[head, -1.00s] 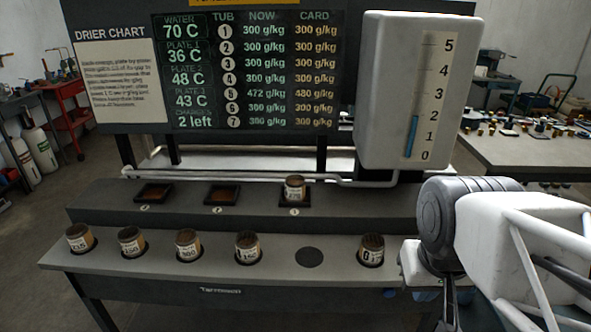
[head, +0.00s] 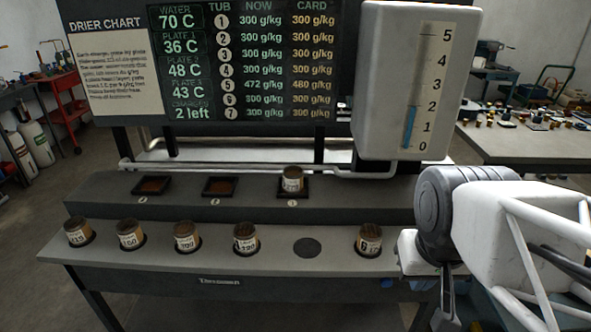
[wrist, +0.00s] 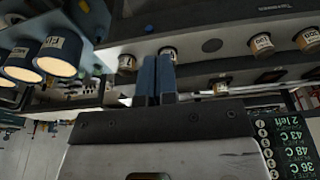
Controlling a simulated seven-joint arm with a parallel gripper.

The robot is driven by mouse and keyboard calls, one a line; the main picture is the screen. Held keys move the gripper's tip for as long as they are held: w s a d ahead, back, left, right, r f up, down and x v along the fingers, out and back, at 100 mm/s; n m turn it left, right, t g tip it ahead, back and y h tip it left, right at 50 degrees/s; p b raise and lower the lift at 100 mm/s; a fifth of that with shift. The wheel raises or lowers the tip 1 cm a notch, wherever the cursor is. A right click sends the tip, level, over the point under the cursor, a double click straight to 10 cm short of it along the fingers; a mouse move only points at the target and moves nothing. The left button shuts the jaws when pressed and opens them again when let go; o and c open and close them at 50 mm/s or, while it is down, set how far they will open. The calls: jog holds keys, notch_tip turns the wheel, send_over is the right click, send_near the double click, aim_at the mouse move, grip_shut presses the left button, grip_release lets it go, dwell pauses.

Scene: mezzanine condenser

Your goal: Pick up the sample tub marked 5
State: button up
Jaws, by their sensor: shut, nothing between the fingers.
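A brown tub with a pale label (head: 292,180) stands upright on the right-hand square pad of the raised back ledge; its number is too small to read. It also shows in the wrist view (wrist: 220,88), beyond my fingertips and to their right. The fifth round place (head: 307,248) on the front ledge is bare, between a labelled tub (head: 245,239) and the tub that seems marked 6 (head: 369,239). My gripper (wrist: 156,62) has its two blue fingers together with nothing between them, apart from every tub. In the head view my arm is at the right, and its fingertips are not clear.
More tubs (head: 186,237) stand along the front ledge. Two other square pads (head: 221,187) hold no tub. A white gauge box (head: 405,80) hangs above the ledge at the right. The chart board (head: 250,65) stands behind. Large blue labelled cylinders (wrist: 60,50) are left of my fingers.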

jog(key=o, duration=1.8)
jog(key=shift+o, duration=0.2)
jog(key=n+t+y, duration=0.1)
jog(key=t+y, duration=0.1)
jog(key=t, duration=0.6)
send_near(294, 176)
jog(key=s+d+r, duration=0.3)
jog(key=s+d, duration=0.2)
jog(key=s, duration=0.1)
jog(key=w+a+f+t, duration=0.1)
jog(key=w+a+f, duration=0.1)
jog(key=w, duration=0.1)
jog(key=w+a+f, duration=0.1)
jog(key=w+f, duration=0.1)
jog(key=w, duration=0.1)
jog(key=w+a+f+t, duration=0.1)
jog(key=w+a+f, duration=0.1)
jog(key=w, duration=0.1)
jog(key=shift+a+f+t+h, duration=0.3)
jog(key=shift+a, duration=0.05)
jog(key=shift+w+a+f, duration=0.2)
jog(key=shift+w+f, duration=0.1)
jog(key=shift+w, duration=0.05)
jog(key=shift+w, duration=0.1)
